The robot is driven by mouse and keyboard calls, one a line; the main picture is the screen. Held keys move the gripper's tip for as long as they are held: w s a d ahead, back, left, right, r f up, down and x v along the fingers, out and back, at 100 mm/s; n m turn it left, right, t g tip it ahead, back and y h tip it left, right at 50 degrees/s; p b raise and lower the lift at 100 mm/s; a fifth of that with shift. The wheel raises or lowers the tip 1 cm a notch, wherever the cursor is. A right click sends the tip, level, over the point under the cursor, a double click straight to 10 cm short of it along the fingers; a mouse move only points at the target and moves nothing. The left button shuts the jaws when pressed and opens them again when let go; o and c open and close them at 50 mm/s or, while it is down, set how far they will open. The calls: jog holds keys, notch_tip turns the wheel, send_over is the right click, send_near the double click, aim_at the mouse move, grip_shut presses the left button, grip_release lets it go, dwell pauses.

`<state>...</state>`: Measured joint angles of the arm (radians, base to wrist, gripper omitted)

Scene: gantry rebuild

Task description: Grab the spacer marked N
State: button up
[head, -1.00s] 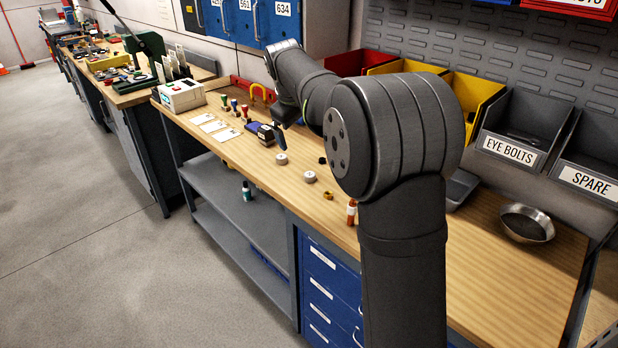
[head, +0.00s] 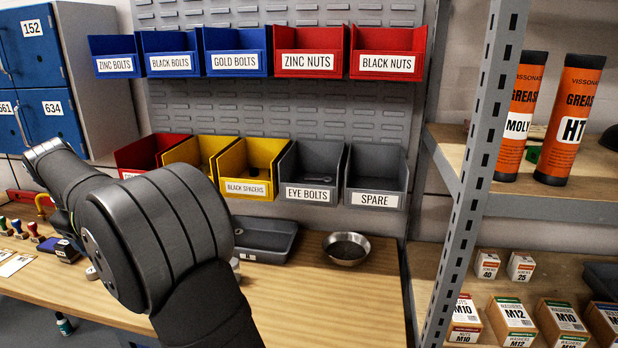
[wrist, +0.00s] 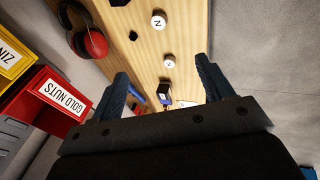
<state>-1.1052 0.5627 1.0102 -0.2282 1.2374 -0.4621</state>
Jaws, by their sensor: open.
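Two round pale spacers lie on the wooden bench in the wrist view: a near one (wrist: 158,20) at the top, and a smaller-looking one (wrist: 169,62) below it. Each bears one dark letter that reads as N or Z depending on its turn; I cannot tell which. My gripper (wrist: 162,70) is open and empty, with its fingers spread to either side of the lower spacer in the picture and apart from it. In the head view one pale disc (head: 92,272) shows partly behind my arm, and my gripper is hidden there.
A dark nut-like piece (wrist: 133,35) and red ear defenders (wrist: 94,42) are in the wrist view. A dark box (wrist: 164,92) lies beyond the spacers. Bins hang on the back panel. A grey tray (head: 250,255) and a metal bowl (head: 346,262) stand on the bench right of my arm.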

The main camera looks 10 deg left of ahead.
jog(key=shift+c, duration=0.9)
jog(key=w+a+f+m, duration=0.1)
jog(key=w+f+m, duration=0.1)
jog(key=f+m, duration=0.2)
jog(key=w+a+f+m, duration=0.2)
jog(key=w+f+m, duration=0.1)
jog(key=f, duration=0.7)
jog(key=w+a+f+m, duration=0.1)
jog(key=w+f+m, duration=0.2)
jog(key=f, duration=0.4)
jog(key=shift+w+a+f+m, duration=0.15)
jog(key=shift+a+f+m, duration=0.2)
jog(key=shift+m, duration=0.45)
jog(key=c, duration=1.1)
